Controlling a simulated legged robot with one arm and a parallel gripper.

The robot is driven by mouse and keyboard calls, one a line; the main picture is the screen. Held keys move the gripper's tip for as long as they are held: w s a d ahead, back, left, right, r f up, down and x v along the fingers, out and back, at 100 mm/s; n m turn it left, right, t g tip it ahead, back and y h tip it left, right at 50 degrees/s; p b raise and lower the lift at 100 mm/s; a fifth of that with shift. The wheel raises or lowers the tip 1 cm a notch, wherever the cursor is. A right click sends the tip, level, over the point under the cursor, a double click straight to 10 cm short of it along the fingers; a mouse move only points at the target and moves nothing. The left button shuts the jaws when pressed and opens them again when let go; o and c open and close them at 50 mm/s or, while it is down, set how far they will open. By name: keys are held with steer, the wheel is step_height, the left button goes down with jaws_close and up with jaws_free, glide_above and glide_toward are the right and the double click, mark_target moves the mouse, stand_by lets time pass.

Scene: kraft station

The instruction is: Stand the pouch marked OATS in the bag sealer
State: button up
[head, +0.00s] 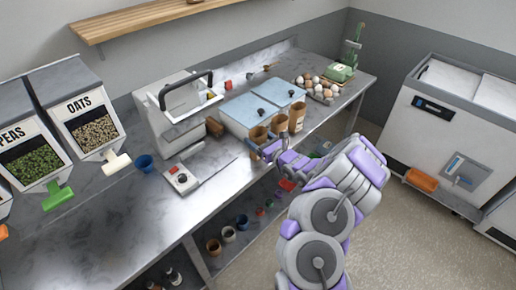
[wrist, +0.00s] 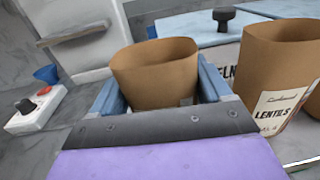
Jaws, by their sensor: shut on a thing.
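My gripper (head: 268,150) is shut on an open-topped brown paper pouch (wrist: 155,80). The pouch sits upright between my two blue fingers, and it also shows in the head view (head: 257,135). Its label is out of sight, so I cannot read whether it says OATS. A second brown pouch (wrist: 283,70), marked LENTILS, stands just to its right. A white machine with a black handle (head: 180,115) stands to the left on the counter; it looks like the bag sealer, but I cannot be sure.
A blue-lidded bin (head: 250,112) sits behind the pouches. A small white box with a knob (head: 182,180) and a blue cup (head: 144,163) stand to the left. Dispensers marked OATS (head: 88,120) and PEAS (head: 35,155) are far left. Eggs (head: 318,88) lie at the back right.

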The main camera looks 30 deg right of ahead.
mark_target(258, 131)
steer(key=shift+r, duration=0.85)
step_height(258, 131, up, 2)
steer(key=shift+r+p, duration=0.1)
steer(key=shift+p, duration=0.45)
steer(key=s+a+r+p, duration=0.1)
steer(key=s+a+p, duration=0.2)
steer(key=s, duration=1.2)
steer(key=shift+s+a, duration=0.15)
steer(key=shift+a, duration=0.55)
